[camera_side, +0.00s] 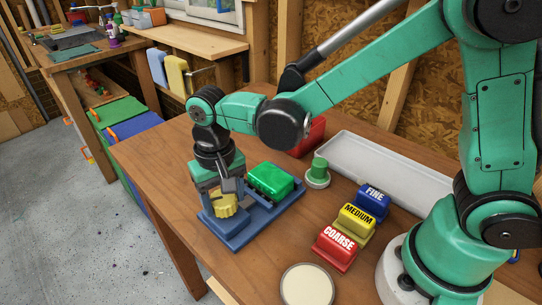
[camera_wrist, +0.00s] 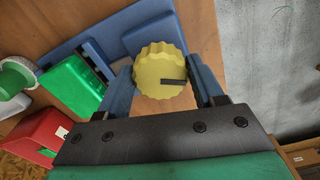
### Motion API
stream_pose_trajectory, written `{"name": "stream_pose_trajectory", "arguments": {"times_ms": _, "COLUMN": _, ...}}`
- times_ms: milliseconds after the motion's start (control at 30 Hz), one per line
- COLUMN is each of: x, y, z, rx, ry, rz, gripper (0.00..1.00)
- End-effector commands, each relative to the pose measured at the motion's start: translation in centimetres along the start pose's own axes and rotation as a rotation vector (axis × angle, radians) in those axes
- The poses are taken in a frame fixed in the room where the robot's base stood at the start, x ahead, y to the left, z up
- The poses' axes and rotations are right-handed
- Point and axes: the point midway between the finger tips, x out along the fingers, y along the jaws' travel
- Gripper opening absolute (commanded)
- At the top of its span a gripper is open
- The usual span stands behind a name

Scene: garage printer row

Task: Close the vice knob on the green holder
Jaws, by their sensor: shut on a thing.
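The vice knob (camera_side: 224,204) is yellow with a ribbed rim, at the left end of the blue vice (camera_side: 262,217). In the wrist view the knob (camera_wrist: 160,68) shows a dark line on its face, pointing right. My gripper (camera_wrist: 160,85) has its two blue fingers on either side of the knob and is shut on it. In the side view my gripper (camera_side: 222,190) comes down over the knob and partly hides it. The green holder (camera_side: 270,181) sits on the vice, right of the knob; it also shows in the wrist view (camera_wrist: 72,88).
A green knob-topped piece on a white base (camera_side: 318,174) stands right of the holder. A red block (camera_side: 308,138) and a grey tray (camera_side: 380,165) lie behind. Blocks marked FINE (camera_side: 372,200), MEDIUM (camera_side: 354,222) and COARSE (camera_side: 336,248) and a round dish (camera_side: 307,285) are to the right.

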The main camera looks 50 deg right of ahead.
Motion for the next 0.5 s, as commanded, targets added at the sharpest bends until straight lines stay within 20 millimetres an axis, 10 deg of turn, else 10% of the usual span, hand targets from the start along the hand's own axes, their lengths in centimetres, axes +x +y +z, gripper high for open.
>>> {"name": "stream_pose_trajectory", "arguments": {"times_ms": 500, "x": -0.03, "y": -0.01, "z": 0.00, "rx": 0.046, "ry": 0.000, "rz": 0.000, "gripper": 0.08}}
